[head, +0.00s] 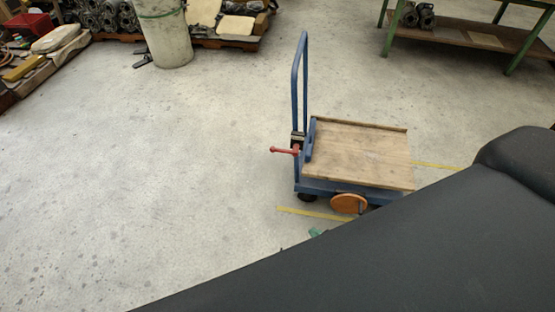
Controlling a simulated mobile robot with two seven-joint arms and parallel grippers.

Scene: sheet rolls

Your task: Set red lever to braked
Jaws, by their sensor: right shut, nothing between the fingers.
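The red lever (285,151) sits on a dark bracket at the base of the handle of a blue cart (330,187). It points left, roughly level, with a small knob at its end. Of my right gripper (315,232), only a small greenish tip seems to show past my dark arm, in front of the cart and apart from the lever. The rest of it is hidden behind the arm. It is shut and empty. My left gripper is not in view.
A pale drum (165,30), loaded pallets and a green-legged bench (480,35) stand at the back. The floor left of the cart is clear.

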